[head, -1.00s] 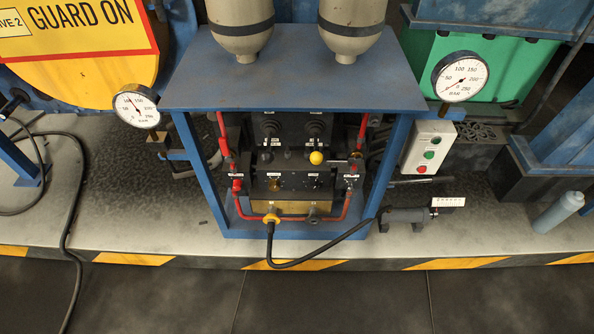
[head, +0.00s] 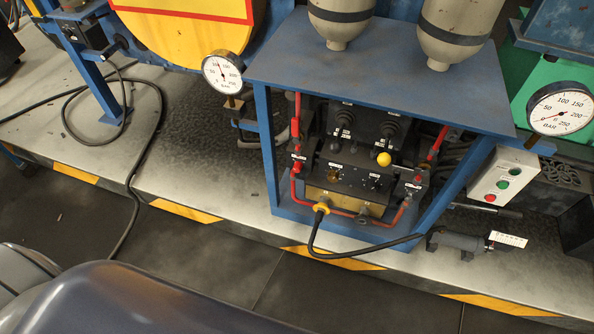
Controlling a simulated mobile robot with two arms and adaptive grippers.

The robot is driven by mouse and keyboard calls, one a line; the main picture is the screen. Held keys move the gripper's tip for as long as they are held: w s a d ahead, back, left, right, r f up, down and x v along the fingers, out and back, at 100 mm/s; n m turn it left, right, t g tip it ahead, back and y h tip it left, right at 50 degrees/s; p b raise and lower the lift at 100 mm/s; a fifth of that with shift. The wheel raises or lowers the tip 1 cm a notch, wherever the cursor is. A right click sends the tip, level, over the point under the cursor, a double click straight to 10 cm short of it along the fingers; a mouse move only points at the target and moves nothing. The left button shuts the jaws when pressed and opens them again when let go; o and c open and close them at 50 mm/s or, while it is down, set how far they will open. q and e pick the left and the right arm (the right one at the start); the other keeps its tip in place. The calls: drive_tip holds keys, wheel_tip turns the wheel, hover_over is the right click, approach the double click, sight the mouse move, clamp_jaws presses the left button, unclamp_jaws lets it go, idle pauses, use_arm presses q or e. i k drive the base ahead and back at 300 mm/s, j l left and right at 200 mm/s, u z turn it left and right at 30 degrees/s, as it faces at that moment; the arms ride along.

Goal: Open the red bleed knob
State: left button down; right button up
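A hydraulic unit in a blue frame (head: 263,150) stands ahead, with red pipes at both sides of its dark valve block (head: 352,180). A small red fitting (head: 299,165) sits on the left pipe, beside a white label. Neither gripper is in view.
A yellow ball knob (head: 384,159) is on the block. A yellow-collared hose (head: 322,208) leaves its front. A left gauge (head: 222,73), a right gauge (head: 560,108) and a push-button box (head: 503,177) flank the frame. A blue top plate (head: 380,78) overhangs the block.

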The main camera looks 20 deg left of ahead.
sight(298, 166)
drive_tip(key=j+u, duration=0.55)
drive_tip(key=u, duration=0.25)
drive_tip(key=j+u, duration=0.35)
drive_tip(key=i+l, duration=0.05)
drive_tip(key=l, duration=0.05)
